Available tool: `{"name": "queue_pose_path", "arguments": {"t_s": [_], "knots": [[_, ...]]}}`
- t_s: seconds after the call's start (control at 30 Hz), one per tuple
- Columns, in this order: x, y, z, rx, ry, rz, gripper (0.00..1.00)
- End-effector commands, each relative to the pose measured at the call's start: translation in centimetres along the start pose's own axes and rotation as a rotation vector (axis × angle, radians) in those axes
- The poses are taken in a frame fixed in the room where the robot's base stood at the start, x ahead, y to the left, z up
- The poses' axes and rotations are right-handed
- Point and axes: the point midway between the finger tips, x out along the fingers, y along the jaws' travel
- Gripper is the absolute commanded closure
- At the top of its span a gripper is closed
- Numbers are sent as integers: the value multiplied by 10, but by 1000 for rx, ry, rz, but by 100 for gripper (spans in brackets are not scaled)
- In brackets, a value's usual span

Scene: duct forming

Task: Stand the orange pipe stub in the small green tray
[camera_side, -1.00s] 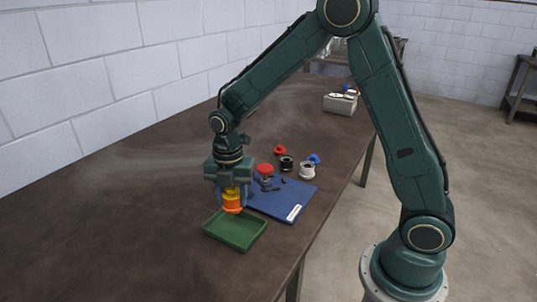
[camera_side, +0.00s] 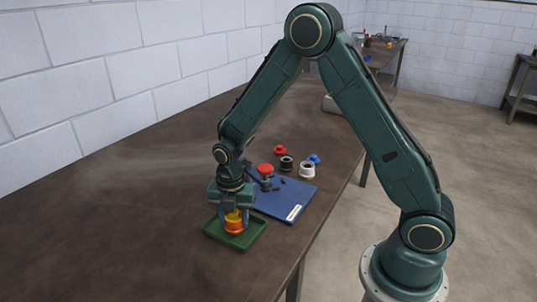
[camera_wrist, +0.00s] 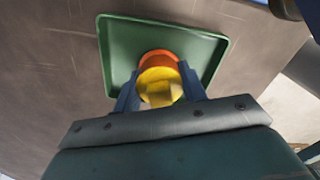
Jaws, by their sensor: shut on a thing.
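The orange pipe stub (camera_side: 234,229) has a yellow upper part and is upright between my fingers. My gripper (camera_side: 233,219) is shut on it, low over the small green tray (camera_side: 247,243). In the wrist view the stub's orange rim (camera_wrist: 158,56) and yellow part (camera_wrist: 160,84) show between the two blue fingers of my gripper (camera_wrist: 158,88), inside the outline of the tray (camera_wrist: 118,40). The stub's lower end is within the tray's area; I cannot tell whether it touches the tray floor.
A blue board (camera_side: 285,202) lies just behind and right of the tray, with a red-topped part (camera_side: 265,170) and small dark pieces on it. Red, black, white and blue parts stand beyond. The brown table (camera_side: 110,235) is bare to the left.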

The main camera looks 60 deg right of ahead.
Motion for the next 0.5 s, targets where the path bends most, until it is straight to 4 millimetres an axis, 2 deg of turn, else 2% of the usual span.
{"name": "queue_pose_path", "arguments": {"t_s": [0.4, 0.43, 0.5], "knots": [[3, 0, 0, 0, -1, 2, 94], [3, 0, 0, 0, -1, 2, 57], [3, 0, 0, 0, -1, 2, 43]]}}
